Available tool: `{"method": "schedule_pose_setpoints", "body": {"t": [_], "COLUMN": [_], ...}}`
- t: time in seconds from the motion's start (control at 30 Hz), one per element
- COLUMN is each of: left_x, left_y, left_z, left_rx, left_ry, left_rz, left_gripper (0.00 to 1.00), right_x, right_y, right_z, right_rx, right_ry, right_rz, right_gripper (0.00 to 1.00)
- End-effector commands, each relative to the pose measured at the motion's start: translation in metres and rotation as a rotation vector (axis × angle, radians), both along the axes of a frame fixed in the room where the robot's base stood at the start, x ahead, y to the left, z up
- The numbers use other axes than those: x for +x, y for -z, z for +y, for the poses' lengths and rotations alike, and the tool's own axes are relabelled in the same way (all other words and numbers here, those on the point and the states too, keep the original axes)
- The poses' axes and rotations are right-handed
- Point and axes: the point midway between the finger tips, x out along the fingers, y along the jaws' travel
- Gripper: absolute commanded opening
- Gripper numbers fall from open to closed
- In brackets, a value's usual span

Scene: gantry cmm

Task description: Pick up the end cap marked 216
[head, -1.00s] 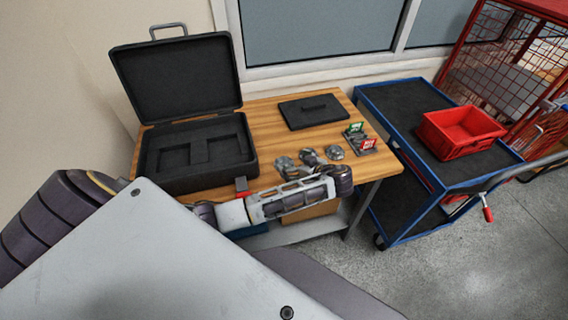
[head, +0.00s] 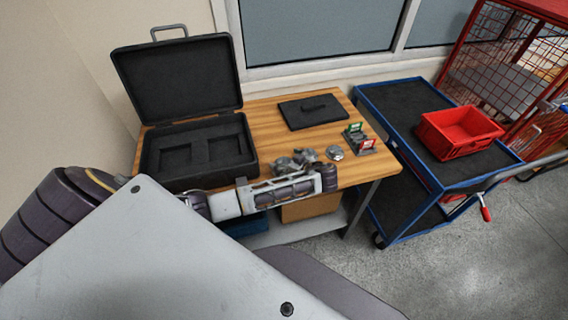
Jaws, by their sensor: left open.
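Several grey metal parts lie on the wooden table (head: 268,119) near its front right. One round grey cap (head: 334,152) sits apart on the right. Other grey parts (head: 283,164) are bunched to its left, partly hidden behind my left arm. No number can be read on any of them, so I cannot tell which is marked 216. My left gripper (head: 329,178) is open, at the end of the arm reaching in from the left, in front of the parts near the table's front edge. Its fingertips are hard to make out. My right gripper does not show.
An open black case (head: 197,185) stands on the table's left. A black flat tray (head: 311,111) lies at the back. A small stand with green and red-white tags (head: 358,140) is at the right edge. A blue cart (head: 399,98) with a red bin (head: 452,151) stands right.

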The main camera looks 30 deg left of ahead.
Motion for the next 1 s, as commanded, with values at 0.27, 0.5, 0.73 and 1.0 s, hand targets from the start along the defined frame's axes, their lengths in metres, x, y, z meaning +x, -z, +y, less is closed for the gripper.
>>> {"method": "schedule_pose_setpoints", "body": {"t": [0.27,0.5,0.73,1.0], "left_x": [0.0000,0.0000,0.0002,0.0006], "left_y": [-0.0001,-0.0001,-0.0005,-0.0067], "left_z": [-0.0003,-0.0003,-0.0002,-0.0005], "left_rx": [0.000,0.000,0.000,-0.001], "left_ry": [0.000,0.000,0.000,0.001], "left_rz": [0.000,0.000,-0.001,-0.003], "left_gripper": [0.79,0.48,0.40,0.40], "right_x": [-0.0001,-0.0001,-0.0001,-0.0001], "right_y": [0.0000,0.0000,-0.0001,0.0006], "right_z": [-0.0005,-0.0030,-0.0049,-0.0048], "right_rx": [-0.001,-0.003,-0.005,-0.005], "right_ry": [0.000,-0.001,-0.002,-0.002], "right_rz": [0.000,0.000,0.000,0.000], "right_gripper": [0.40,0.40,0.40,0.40]}}
